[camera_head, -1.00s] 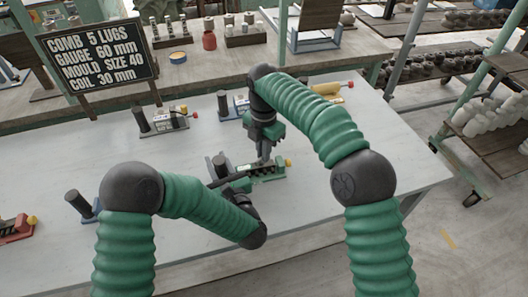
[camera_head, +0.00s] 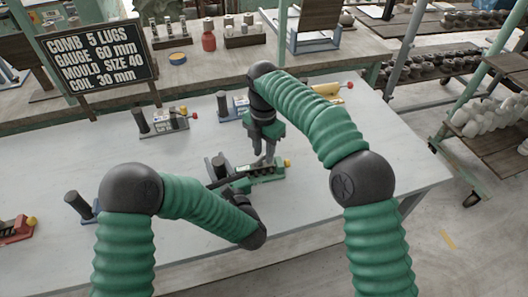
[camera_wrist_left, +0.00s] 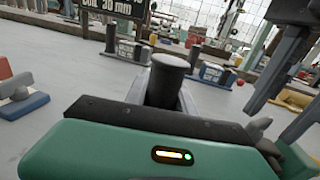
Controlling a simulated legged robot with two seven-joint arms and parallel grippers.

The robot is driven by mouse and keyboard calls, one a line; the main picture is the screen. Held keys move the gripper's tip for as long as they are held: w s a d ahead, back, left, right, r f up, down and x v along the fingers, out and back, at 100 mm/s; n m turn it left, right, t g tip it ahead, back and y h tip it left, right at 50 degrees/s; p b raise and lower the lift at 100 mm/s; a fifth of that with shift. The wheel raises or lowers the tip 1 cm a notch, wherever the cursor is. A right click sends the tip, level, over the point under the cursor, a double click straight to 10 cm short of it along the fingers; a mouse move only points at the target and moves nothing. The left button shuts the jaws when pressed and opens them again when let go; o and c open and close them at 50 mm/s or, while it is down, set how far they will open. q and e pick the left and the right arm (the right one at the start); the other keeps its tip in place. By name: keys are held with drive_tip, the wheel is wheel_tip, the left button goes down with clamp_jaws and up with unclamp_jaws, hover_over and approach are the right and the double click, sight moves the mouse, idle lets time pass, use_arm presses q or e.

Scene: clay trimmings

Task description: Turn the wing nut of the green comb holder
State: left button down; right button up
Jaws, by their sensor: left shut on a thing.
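The green comb holder (camera_head: 272,178) lies on the pale table in the middle of the head view, with a yellow knob (camera_head: 287,163) at its right end. Its dark post (camera_wrist_left: 168,82) stands upright in the left wrist view. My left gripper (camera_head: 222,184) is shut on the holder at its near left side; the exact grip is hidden. My right gripper (camera_head: 265,160) points down over the holder. Its fingers (camera_wrist_left: 283,105) stand apart in the left wrist view. A small grey piece (camera_wrist_left: 259,128), perhaps the wing nut, shows near them; I cannot tell whether they touch it.
A blue holder (camera_head: 84,207) and a red holder (camera_head: 14,230) stand at the left. More holders (camera_head: 163,123) stand behind, and a yellow one (camera_head: 328,89) lies behind my right arm. A sign (camera_head: 100,58) stands at the back left. The table's right side is clear.

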sight(264, 155)
wheel_tip(264, 155, up, 7)
drive_tip(key=shift+w+f, duration=0.1)
use_arm(q)
drive_tip(key=shift+d, duration=0.1)
drive_tip(key=c, duration=1)
unclamp_jaws()
